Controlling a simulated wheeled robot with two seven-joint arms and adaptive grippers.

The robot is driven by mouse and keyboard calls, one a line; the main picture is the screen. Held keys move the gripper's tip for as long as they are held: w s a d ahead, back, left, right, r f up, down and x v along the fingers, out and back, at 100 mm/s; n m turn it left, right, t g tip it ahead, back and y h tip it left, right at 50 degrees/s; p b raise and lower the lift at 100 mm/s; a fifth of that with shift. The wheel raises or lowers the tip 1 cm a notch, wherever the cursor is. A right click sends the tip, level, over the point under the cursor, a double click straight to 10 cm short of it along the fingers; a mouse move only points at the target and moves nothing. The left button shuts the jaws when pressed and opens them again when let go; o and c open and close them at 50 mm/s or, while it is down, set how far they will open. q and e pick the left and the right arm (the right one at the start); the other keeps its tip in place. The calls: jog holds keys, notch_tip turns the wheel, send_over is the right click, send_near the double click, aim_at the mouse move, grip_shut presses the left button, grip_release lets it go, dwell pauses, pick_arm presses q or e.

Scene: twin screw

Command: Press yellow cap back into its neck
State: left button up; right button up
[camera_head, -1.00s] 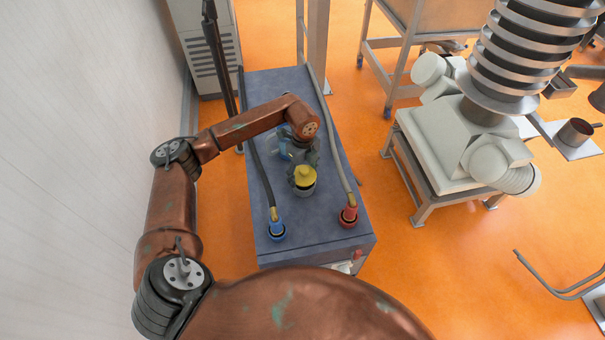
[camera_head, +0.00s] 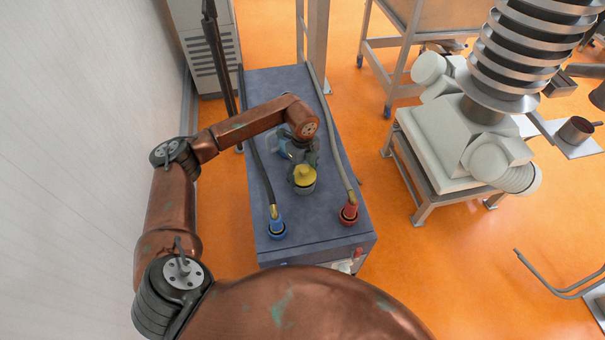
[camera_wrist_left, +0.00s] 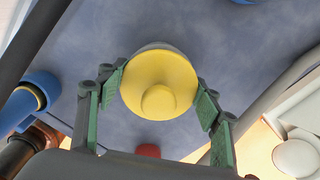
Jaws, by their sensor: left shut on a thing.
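The yellow cap (camera_head: 305,174) sits on a grey neck (camera_head: 305,189) on top of the blue-grey cabinet, and it looks upright. Whether it is fully seated cannot be told. My left gripper (camera_head: 304,164) reaches it from behind and above, shut on the cap. In the left wrist view the round yellow cap (camera_wrist_left: 158,88) with its raised knob lies between the green-padded fingers (camera_wrist_left: 160,100). A grey rim shows just behind it, and the rest of the neck is hidden. My right gripper is not in view.
The cabinet top (camera_head: 330,225) also bears a blue hose fitting (camera_head: 277,229) and a red hose fitting (camera_head: 348,214) in front of the cap. Grey hoses run along both sides. A white machine on a stand (camera_head: 445,150) stands to the right.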

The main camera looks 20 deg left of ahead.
aim_at(303, 179)
pick_arm(q)
jog(key=shift+s+d+f, duration=0.1)
jog(key=shift+s+f, duration=0.25)
jog(key=shift+f, duration=0.45)
jog(key=shift+f+b, duration=0.6)
jog(key=shift+f, duration=0.05)
jog(key=c, duration=0.4)
jog(key=shift+w+d+f, duration=0.1)
jog(key=shift+w+f, duration=0.05)
jog(key=shift+w, duration=0.05)
jog(key=shift+c, duration=2.3)
jog(key=o, duration=1.4)
jog(key=shift+s, duration=0.1)
jog(key=shift+o, duration=0.6)
jog(key=shift+r, duration=0.2)
jog(key=o, duration=0.3)
jog(key=shift+w, duration=0.25)
jog(key=o, duration=0.4)
jog(key=shift+r, duration=0.2)
jog(key=shift+o, duration=0.9)
